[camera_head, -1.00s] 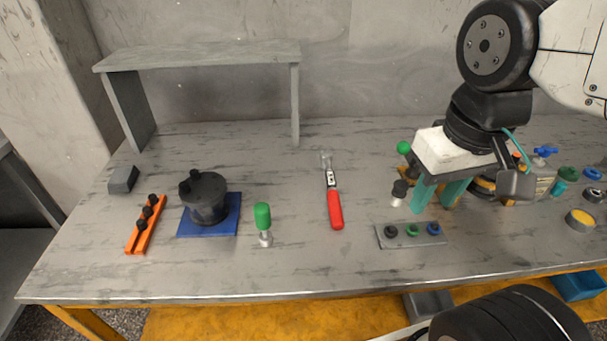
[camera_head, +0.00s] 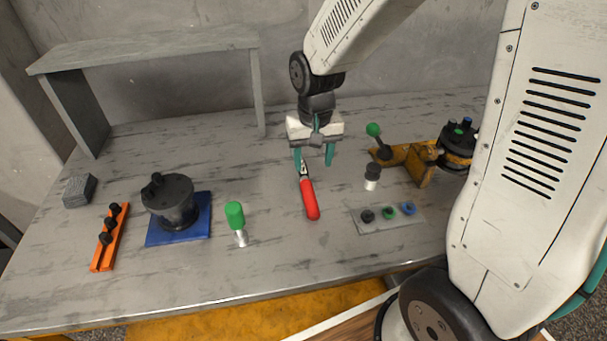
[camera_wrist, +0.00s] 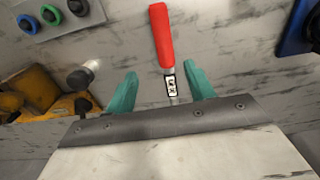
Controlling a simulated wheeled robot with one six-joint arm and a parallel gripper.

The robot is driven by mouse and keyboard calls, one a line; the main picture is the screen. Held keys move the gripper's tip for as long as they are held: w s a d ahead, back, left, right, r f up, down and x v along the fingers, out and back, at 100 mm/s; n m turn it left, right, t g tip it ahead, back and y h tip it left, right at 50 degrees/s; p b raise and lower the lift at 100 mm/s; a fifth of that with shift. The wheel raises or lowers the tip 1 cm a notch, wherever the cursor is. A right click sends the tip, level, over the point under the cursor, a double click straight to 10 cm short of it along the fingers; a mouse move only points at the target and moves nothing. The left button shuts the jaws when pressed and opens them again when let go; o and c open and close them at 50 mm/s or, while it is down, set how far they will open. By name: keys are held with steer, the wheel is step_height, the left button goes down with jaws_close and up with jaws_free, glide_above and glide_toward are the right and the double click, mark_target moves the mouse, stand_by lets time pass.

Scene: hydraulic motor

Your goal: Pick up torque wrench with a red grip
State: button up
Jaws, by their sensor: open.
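The torque wrench with a red grip (camera_head: 309,198) lies on the grey table, its red handle toward the front edge. In the head view its upper part is partly hidden by my gripper (camera_head: 314,160). In the wrist view the red grip (camera_wrist: 161,36) points away from my gripper (camera_wrist: 160,88), and the display and shaft lie between the two teal fingers. My gripper is open above the wrench, with a finger on either side of the shaft and apart from it. The wrench's head is hidden behind the gripper body in the wrist view.
A yellow fixture (camera_head: 418,163) stands farther right. A black motor (camera_head: 171,203) and a shelf (camera_head: 150,48) are at left.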

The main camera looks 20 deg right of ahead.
mark_target(307, 187)
steer(key=f, duration=0.1)
steer(key=w+f, duration=0.2)
steer(key=f, duration=0.1)
steer(key=shift+a, duration=0.25)
step_height(307, 187, down, 8)
steer(key=shift+r, duration=0.15)
jaws_close()
